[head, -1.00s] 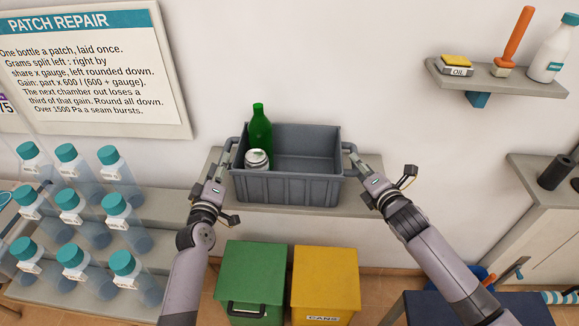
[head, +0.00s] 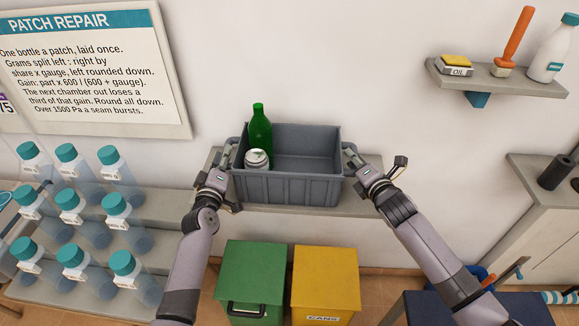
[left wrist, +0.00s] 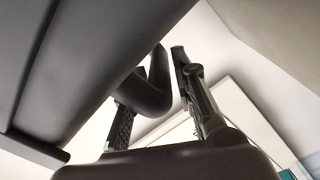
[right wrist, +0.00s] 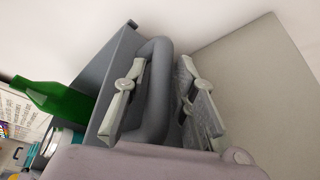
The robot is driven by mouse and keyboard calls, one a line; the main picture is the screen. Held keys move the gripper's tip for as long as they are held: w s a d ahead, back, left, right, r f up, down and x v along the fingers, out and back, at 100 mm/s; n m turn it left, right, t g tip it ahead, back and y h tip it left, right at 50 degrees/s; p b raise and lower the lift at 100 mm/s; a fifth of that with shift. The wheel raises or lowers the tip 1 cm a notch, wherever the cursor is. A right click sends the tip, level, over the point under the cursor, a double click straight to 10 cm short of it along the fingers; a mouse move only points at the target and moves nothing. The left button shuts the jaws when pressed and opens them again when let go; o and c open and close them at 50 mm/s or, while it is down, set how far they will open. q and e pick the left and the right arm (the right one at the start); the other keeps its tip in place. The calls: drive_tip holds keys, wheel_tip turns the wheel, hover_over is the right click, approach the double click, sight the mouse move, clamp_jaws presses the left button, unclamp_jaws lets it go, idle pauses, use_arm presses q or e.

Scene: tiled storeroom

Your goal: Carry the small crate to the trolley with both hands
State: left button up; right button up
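The small grey crate (head: 290,188) stands upright on a grey wall shelf or bench. It holds a green bottle (head: 260,135) and a white can (head: 256,159) at its left end. My left gripper (head: 228,158) is at its left handle. In the left wrist view that handle (left wrist: 157,80) lies between the two open fingers. My right gripper (head: 352,157) is at the right handle. In the right wrist view that handle (right wrist: 156,95) lies between the open fingers, with a gap to the right finger. I cannot make out the trolley for certain.
A green bin (head: 250,285) and a yellow bin (head: 325,285) stand below the crate. Several teal-capped bottles (head: 70,205) stand at the left. A small shelf (head: 500,78) hangs upper right. A dark blue surface (head: 475,310) lies at lower right.

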use_arm(q)
clamp_jaws()
use_arm(e)
clamp_jaws()
